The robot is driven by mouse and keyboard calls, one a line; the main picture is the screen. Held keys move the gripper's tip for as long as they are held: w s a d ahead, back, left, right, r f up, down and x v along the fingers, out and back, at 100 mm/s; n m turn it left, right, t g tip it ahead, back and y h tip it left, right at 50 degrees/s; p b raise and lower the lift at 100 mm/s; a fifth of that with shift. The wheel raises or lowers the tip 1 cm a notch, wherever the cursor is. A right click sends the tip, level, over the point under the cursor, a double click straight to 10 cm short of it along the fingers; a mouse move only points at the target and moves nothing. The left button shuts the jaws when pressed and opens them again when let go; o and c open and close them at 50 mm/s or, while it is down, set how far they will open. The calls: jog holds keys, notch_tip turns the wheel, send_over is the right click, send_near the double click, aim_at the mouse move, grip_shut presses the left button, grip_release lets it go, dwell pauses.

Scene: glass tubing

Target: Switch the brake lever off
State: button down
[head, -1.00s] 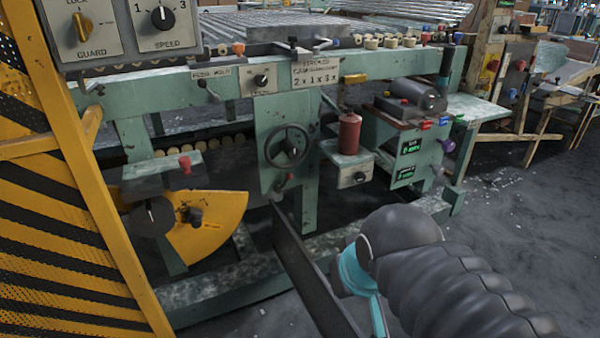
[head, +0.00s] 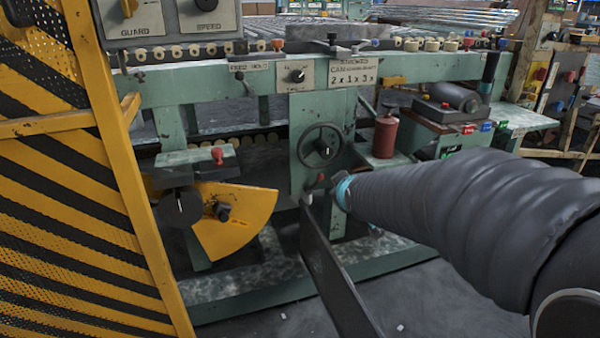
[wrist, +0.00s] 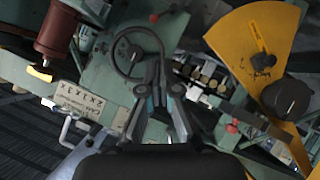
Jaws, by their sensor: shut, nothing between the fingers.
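No label marks the brake lever clearly. A short lever with a red knob (head: 318,180) sits just below the handwheel (head: 320,146) on the green panel, and a small red knob shows above the fingers in the wrist view (wrist: 155,17). In the head view my arm largely hides the gripper.
A long dark bar (head: 330,270) slants down in front of the green frame. A yellow-and-black striped guard (head: 75,200) stands at the left. A red cylinder (head: 385,137) is right of the handwheel. Some floor (head: 420,300) is open at the lower right.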

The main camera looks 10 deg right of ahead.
jog(key=w+f+n+t+b, duration=0.25)
jog(key=w+f, duration=0.35)
jog(key=w, duration=0.4)
jog(key=n+t+y+b, duration=0.1)
jog(key=n+t+y, duration=0.1)
jog(key=n+t, duration=0.15)
send_near(314, 184)
notch_tip(314, 184, up, 4)
jog(key=s, duration=0.1)
jog(key=shift+a+r+n+g, duration=0.2)
jog(key=shift+n+g, duration=0.1)
jog(key=shift+n, duration=0.1)
jog(key=w, duration=0.9)
jog(key=shift+w+a+f, duration=0.35)
jog(key=shift+w+a, duration=0.15)
jog(key=shift+a, duration=0.05)
